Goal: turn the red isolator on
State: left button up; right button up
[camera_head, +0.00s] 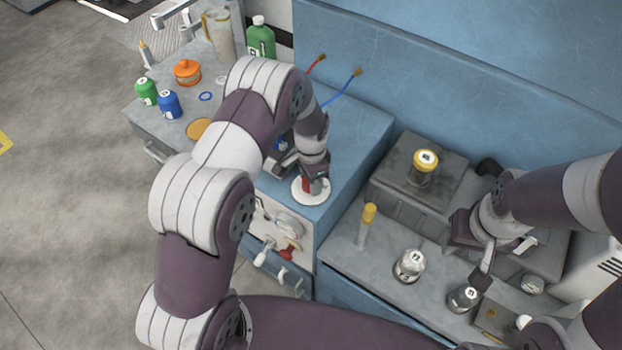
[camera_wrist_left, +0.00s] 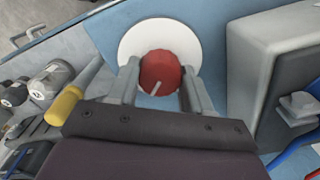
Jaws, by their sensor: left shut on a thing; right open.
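The red isolator is a round red knob (camera_wrist_left: 158,70) on a white disc (camera_wrist_left: 150,40), seen from above in the left wrist view. A pale line marks its top and points toward the lower left of that picture. In the head view the white disc (camera_head: 311,191) sits on the blue cabinet top near its front edge, with a little red showing under my gripper. My left gripper (camera_head: 313,182) is shut on the knob, with one finger on either side.
A red-handled valve (camera_head: 289,250) is on the cabinet front.

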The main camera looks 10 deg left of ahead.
pick_arm(q)
jog(key=shift+w+r, duration=0.25)
jog(key=o, duration=1)
jog(key=shift+o, duration=0.2)
jog(key=shift+s+f, duration=0.1)
jog(key=shift+s, duration=0.1)
jog(key=shift+w+r, duration=0.1)
jog(key=shift+r, duration=0.15)
notch_tip(320, 180, up, 12)
jog(key=b, duration=0.2)
jog(key=shift+b, duration=0.4)
jog(key=shift+r, duration=0.1)
